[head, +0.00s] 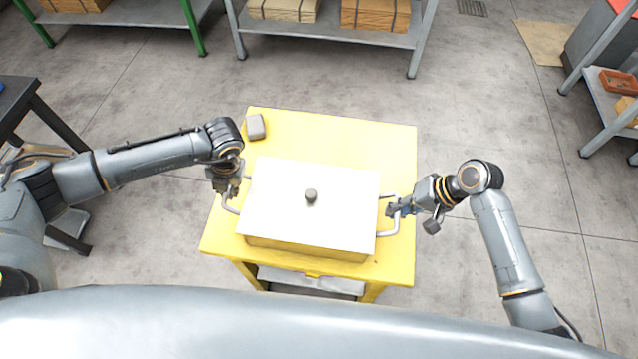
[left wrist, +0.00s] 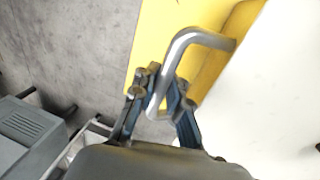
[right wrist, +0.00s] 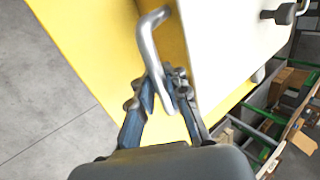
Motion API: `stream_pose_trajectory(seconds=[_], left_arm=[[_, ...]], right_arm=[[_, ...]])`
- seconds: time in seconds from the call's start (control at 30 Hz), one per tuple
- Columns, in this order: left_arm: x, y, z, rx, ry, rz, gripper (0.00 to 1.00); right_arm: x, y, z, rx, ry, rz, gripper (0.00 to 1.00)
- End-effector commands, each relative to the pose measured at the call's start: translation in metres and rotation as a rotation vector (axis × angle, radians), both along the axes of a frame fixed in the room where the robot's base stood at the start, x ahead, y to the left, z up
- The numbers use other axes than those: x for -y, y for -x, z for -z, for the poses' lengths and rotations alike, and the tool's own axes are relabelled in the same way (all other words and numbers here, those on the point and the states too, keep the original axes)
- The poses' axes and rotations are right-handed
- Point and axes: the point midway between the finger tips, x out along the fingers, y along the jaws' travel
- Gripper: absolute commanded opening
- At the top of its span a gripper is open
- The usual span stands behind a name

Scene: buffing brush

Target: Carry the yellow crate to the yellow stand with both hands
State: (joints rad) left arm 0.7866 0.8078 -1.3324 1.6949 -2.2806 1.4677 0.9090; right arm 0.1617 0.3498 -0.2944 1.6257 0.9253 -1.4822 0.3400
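The yellow crate (head: 305,247) has a flat white lid (head: 330,220) with a dark knob and a grey handle at each end. It is over the top of the yellow stand (head: 390,150), near its front; whether it rests on the top or hangs just above it is hard to tell. My left gripper (head: 228,190) is at the left handle, its fingers closed around the bar in the left wrist view (left wrist: 162,88). My right gripper (head: 396,209) is at the right handle, its fingers closed around that bar in the right wrist view (right wrist: 163,88).
A small grey-brown block (head: 257,127) lies at the stand's back left corner, apart from the crate. A grey shelf (head: 330,35) with cardboard stands behind. A dark table (head: 15,100) is at the left and a shelf (head: 605,105) at the right. Bare floor surrounds the stand.

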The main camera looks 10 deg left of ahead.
Motion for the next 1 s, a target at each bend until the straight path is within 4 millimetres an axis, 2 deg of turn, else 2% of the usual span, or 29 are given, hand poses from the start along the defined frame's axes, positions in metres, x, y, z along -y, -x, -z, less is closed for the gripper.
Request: stream_pose_trajectory(seconds=[0.03, 0.1, 0.47, 0.57, 1.0], left_arm=[[-0.006, 0.000, -0.001, 0.000, -0.011, -0.007, 0.23], [-0.005, 0.000, -0.001, -0.001, -0.009, -0.006, 0.34], [0.001, 0.000, -0.005, 0.001, 0.002, -0.002, 0.34], [0.003, -0.001, -0.017, 0.002, 0.003, -0.002, 0.34], [0.020, -0.001, -0.101, 0.002, -0.001, -0.002, 0.34]], right_arm=[[0.005, -0.001, 0.000, -0.001, 0.010, 0.006, 0.23], [0.004, -0.001, 0.000, -0.001, 0.009, 0.004, 0.34], [0.000, 0.000, -0.001, -0.001, 0.001, 0.001, 0.34], [0.000, 0.000, -0.001, -0.001, 0.000, 0.001, 0.34], [-0.001, 0.000, -0.001, 0.000, -0.001, 0.000, 0.34]])
